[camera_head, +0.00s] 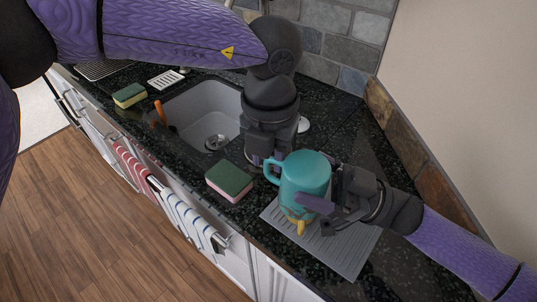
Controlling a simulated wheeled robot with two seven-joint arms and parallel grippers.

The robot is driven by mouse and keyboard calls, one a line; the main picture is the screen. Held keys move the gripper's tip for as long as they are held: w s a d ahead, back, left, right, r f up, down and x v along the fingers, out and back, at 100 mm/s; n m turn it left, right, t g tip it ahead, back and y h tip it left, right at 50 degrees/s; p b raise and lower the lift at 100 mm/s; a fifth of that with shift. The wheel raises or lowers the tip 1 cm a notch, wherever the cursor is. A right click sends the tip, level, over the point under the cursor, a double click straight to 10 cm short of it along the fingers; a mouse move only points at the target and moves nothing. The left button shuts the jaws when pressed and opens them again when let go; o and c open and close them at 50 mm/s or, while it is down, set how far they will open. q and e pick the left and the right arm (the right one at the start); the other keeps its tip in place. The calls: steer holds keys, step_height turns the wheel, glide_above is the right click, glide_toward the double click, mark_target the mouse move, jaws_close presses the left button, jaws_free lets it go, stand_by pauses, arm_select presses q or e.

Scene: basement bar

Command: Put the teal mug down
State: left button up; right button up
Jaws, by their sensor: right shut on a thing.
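The teal mug (303,172) is over the grey ribbed mat (350,258), its handle to the left. A flat teal face shows on top, so it looks upside down. My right gripper (318,196) comes in from the right and is shut on the mug's side. My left gripper (262,158) points down just behind the mug, near the handle. Its fingertips are mostly hidden, so I cannot tell its opening. A yellow thing (299,224) shows below the mug. I cannot tell whether the mug touches the mat.
A green-topped sponge (229,180) lies left of the mat by the counter's front edge. Another sponge (129,95) and a white soap dish (166,79) lie beyond. A wall closes off the right.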

arm_select(q)
steer(key=shift+f, duration=0.65)
jaws_close()
steer(key=shift+d+r, duration=0.1)
steer(key=shift+d, duration=0.05)
stand_by(0.7)
arm_select(e)
steer(key=o, duration=1.3)
